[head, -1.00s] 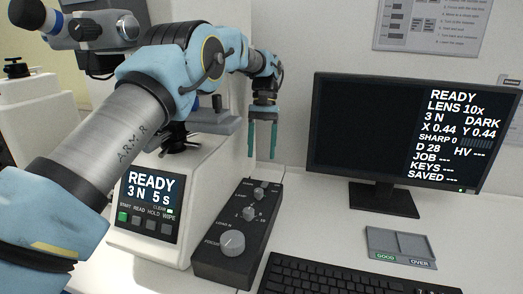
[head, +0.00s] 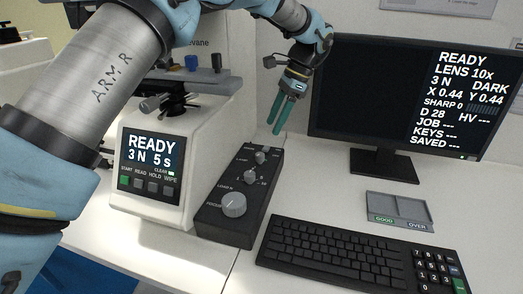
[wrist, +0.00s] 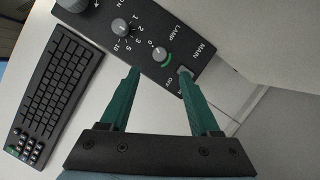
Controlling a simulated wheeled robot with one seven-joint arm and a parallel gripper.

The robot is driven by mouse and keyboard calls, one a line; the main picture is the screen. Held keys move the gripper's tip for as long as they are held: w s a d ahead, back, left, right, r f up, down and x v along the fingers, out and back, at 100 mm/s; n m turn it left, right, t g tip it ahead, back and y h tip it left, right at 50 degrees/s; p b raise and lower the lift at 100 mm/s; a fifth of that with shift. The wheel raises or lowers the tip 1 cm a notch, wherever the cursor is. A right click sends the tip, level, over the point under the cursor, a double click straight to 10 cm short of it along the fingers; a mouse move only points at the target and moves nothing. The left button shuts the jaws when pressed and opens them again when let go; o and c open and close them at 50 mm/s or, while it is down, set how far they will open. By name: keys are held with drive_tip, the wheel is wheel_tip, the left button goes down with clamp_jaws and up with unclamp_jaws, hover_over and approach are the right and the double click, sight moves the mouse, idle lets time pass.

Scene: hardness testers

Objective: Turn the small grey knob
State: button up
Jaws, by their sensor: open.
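A black control box (head: 225,222) lies on the bench with a row of grey knobs. The large focus knob (head: 234,204) is nearest. The smaller load knob (head: 250,177) comes behind it, then the small lamp knob (head: 260,156), which has a green edge in the wrist view (wrist: 159,54). A main switch (wrist: 185,71) at the far end is partly covered by a finger. My gripper (head: 281,128) is open and empty, tilted above and beyond the far end of the box. In the wrist view, the lamp knob shows between and just past the green fingertips (wrist: 158,70).
A tester (head: 150,195) with a READY display stands left of the box. A keyboard (head: 340,255) lies to the right in front, a grey tray (head: 398,205) behind it. A monitor (head: 400,100) stands at the back right, close to my gripper. A wall is behind.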

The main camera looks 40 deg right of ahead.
sight(260, 154)
drive_tip(key=p+x, duration=0.2)
drive_tip(key=x, duration=0.8)
clamp_jaws()
idle(0.4)
